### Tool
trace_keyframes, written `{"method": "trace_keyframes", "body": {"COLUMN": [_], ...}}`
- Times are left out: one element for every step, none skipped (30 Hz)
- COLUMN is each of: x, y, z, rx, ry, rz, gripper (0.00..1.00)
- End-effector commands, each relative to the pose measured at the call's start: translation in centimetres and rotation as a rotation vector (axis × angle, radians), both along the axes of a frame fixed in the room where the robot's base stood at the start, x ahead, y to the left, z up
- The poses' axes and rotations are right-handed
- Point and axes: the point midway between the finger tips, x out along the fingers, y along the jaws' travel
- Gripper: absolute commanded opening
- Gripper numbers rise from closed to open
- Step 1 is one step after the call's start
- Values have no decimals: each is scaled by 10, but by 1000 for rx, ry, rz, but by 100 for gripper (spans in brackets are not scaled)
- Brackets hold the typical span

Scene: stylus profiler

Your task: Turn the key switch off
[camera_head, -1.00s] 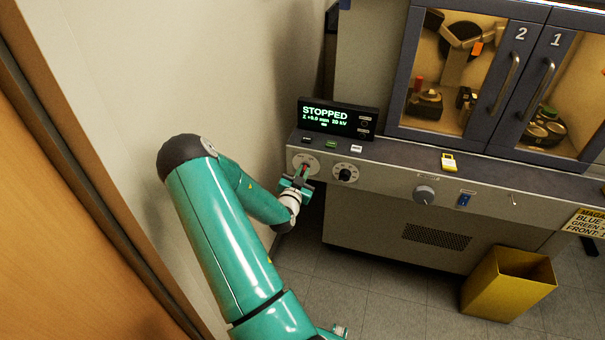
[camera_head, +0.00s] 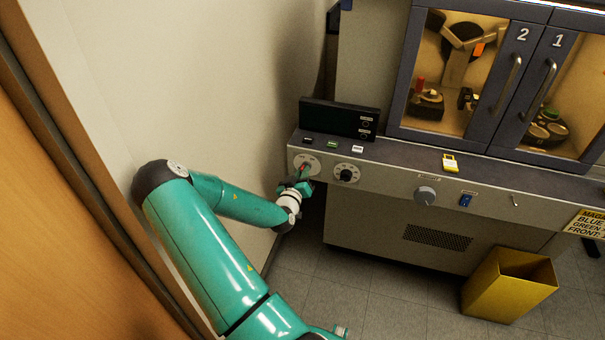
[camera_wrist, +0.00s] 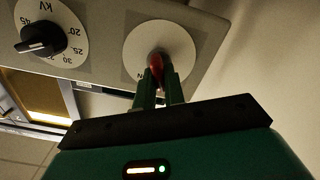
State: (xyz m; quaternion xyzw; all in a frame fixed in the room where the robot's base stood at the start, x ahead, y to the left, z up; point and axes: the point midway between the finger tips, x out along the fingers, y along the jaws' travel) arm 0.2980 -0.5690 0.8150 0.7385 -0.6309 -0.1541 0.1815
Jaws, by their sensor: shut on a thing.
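The key switch is a round pale plate (camera_head: 307,163) with a red key at the left end of the machine's front panel. In the wrist view the plate (camera_wrist: 183,44) surrounds the red key (camera_wrist: 156,66). My gripper (camera_wrist: 158,82) is shut on the red key, with its two green fingers on either side of it. In the head view my gripper (camera_head: 303,176) reaches the panel from the lower left and covers part of the key. The display (camera_head: 335,119) above the panel is dark. Most lettering on the plate is hidden or too small to read.
A black kV dial (camera_head: 346,173) sits just right of the key plate; it also shows in the wrist view (camera_wrist: 40,38). A grey knob (camera_head: 425,196) and blue switch (camera_head: 465,200) are further right. A yellow bin (camera_head: 508,285) stands on the floor. A wall is close on the left.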

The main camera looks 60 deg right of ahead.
Motion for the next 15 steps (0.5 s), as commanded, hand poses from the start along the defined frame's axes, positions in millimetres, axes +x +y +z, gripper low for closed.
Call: {"method": "trace_keyframes", "body": {"x": [0,0,0,0,0,0,0,0,0,0,0,-1,-1,-1,-1], "y": [1,1,1,1,1,1,1,1,1,1,1,1,1,1,1], "z": [-2,-2,-2,-2,-2,-2,-2,-2,-2,-3,-3,-3,-3,-3,-3], "rx": [2,0,-1,-2,-2,-3,-3,-4,-3,-3,-3,-3,-3,-3,-3], "ry": [18,26,35,41,47,52,55,58,59,60,61,61,61,61,61], "rz": [0,0,0,0,-1,-1,-1,-1,-1,-1,-1,-1,-1,-1,-1], "gripper": [0,0,0,0,0,0,0,0,0,0,0,0,0,0,0]}}
